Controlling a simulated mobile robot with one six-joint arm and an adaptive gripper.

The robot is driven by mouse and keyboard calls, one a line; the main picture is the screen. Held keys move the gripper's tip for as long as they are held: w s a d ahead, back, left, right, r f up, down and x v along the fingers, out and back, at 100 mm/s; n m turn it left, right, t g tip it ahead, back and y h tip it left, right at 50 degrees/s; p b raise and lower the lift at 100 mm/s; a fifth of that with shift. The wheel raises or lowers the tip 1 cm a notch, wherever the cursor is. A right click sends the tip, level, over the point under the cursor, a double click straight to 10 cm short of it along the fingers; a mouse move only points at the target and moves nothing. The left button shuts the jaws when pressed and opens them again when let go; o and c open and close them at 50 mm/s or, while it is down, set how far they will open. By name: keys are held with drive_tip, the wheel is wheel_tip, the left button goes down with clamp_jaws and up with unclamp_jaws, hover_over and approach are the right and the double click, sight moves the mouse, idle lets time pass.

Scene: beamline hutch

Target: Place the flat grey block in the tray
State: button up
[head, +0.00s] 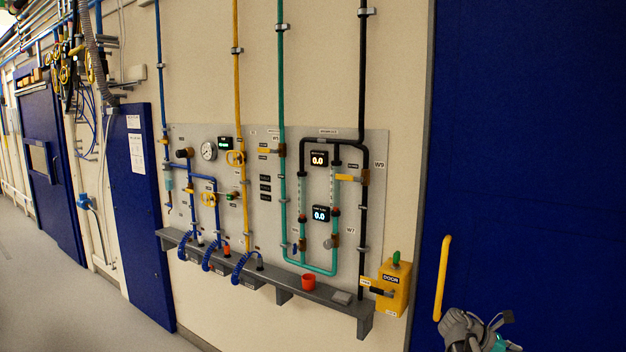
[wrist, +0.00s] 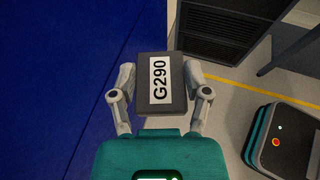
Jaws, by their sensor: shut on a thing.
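In the wrist view, my gripper (wrist: 160,76) is shut on a flat dark grey block (wrist: 144,92) with a white label reading G290. One finger is on each side of it, and the label faces the camera. In the head view, only part of my gripper (head: 475,330) shows at the lower right, in front of the blue door; its grip is not clear there. Another small flat grey piece (head: 341,297) lies on the grey shelf (head: 292,280) under the pipe panel. I cannot make out a tray in either view.
A red cup (head: 308,281) stands on the shelf. A yellow box (head: 391,287) is on the wall right of it. The blue door (head: 530,150) has a yellow handle (head: 442,277). A dark vented cabinet (wrist: 220,32) stands beyond the block in the wrist view.

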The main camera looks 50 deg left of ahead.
drive_tip(key=shift+w+d, duration=0.2)
drive_tip(key=shift+w, duration=0.25)
drive_tip(key=shift+s+a, duration=0.2)
drive_tip(key=shift+a, duration=0.15)
